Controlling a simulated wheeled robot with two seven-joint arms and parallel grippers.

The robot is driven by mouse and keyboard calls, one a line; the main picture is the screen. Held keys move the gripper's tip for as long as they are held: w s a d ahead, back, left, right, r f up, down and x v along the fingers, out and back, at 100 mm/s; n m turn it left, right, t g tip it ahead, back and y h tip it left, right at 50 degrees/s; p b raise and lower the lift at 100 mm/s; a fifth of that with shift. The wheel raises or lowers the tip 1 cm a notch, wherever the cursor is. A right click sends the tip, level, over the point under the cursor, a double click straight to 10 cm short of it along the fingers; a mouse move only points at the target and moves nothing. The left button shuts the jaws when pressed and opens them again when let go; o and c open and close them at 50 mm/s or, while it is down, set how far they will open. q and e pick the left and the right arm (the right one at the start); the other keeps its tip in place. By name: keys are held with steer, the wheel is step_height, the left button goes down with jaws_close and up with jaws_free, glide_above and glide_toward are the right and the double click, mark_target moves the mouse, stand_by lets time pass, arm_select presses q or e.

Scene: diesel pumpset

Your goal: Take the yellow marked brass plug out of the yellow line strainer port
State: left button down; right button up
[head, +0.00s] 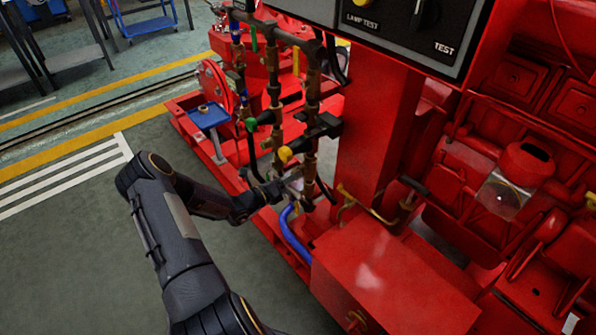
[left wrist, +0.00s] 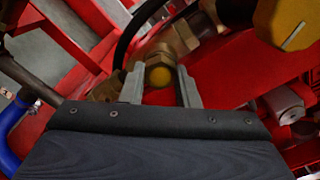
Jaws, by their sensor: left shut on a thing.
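I cannot tell how deep the plug sits. In the head view, my left gripper (head: 290,186) is low among the brass pipework, below a yellow knob (head: 285,154). The plug is too small to make out there. My right gripper is not in view.
A blue hose (head: 294,238) runs below my left gripper. A red box (head: 385,280) and the red engine (head: 520,170) are on the right. Open floor (head: 70,240) is at the left.

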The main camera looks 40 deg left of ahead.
arm_select(q)
steer(key=c, duration=1.6)
jaws_free()
steer(key=shift+w+d, duration=0.1)
jaws_close()
steer(key=shift+p+v, duration=0.3)
steer(key=shift+v, duration=0.7)
steer(key=shift+p+v, duration=0.65)
steer(key=shift+v, duration=1.8)
steer(key=shift+r, duration=0.1)
